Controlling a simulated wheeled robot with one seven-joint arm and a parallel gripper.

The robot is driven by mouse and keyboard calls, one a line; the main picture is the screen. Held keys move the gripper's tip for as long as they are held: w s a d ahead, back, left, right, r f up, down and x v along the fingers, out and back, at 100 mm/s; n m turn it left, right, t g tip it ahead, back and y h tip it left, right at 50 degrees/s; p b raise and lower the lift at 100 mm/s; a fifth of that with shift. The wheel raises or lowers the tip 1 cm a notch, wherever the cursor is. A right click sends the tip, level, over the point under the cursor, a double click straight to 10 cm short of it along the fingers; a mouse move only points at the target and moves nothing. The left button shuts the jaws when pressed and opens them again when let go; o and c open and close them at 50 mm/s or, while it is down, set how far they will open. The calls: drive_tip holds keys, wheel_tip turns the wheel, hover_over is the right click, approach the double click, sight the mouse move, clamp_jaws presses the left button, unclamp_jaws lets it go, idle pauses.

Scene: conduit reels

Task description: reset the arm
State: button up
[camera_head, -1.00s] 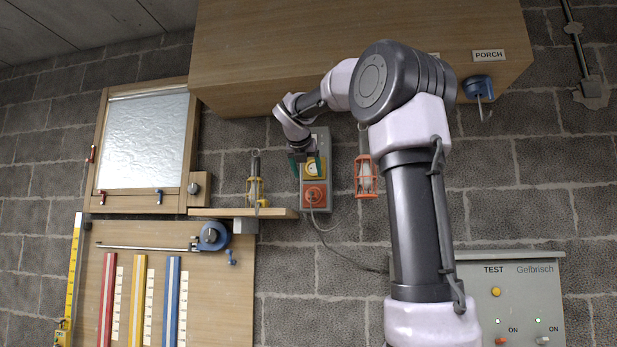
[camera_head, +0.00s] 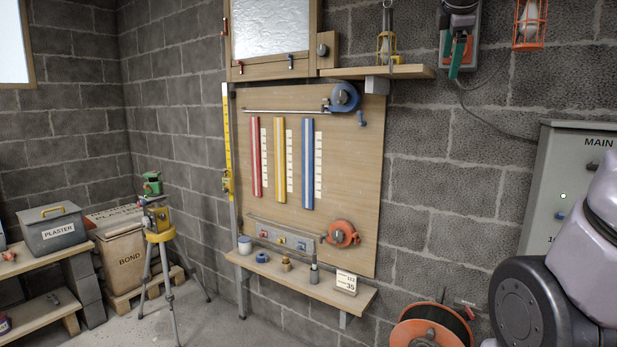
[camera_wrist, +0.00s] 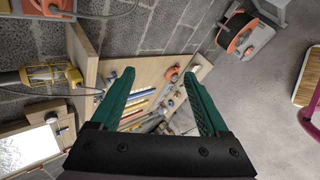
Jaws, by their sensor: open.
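My gripper (camera_wrist: 162,82) shows in the wrist view with its two green fingers spread apart and nothing between them. In the head view my gripper (camera_head: 459,52) is at the top right, in front of or close to a grey wall box (camera_head: 445,20); I cannot tell whether it touches. My arm's lower links fill the right edge of the head view, and the links between are out of frame.
A caged yellow lamp (camera_head: 386,46) stands on a small shelf (camera_head: 405,71) left of the gripper. An orange caged lamp (camera_head: 529,25) hangs to its right. A tool board (camera_head: 345,150), a grey cabinet (camera_head: 560,165) and an orange reel (camera_head: 425,333) are lower down.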

drive_tip(key=s+a+f+m+y, duration=0.2)
drive_tip(key=s+a+f+m, duration=0.2)
drive_tip(key=s+f+m, duration=0.5)
drive_tip(key=s+a+f+m+g+y, duration=0.1)
drive_tip(key=s+a+f+m+y, duration=0.2)
drive_tip(key=s+f+m, duration=0.5)
drive_tip(key=a+f+m, duration=0.1)
drive_tip(key=m, duration=0.2)
drive_tip(key=shift+s+f+g, duration=0.3)
drive_tip(key=shift+s, duration=0.05)
drive_tip(key=shift+d, duration=0.1)
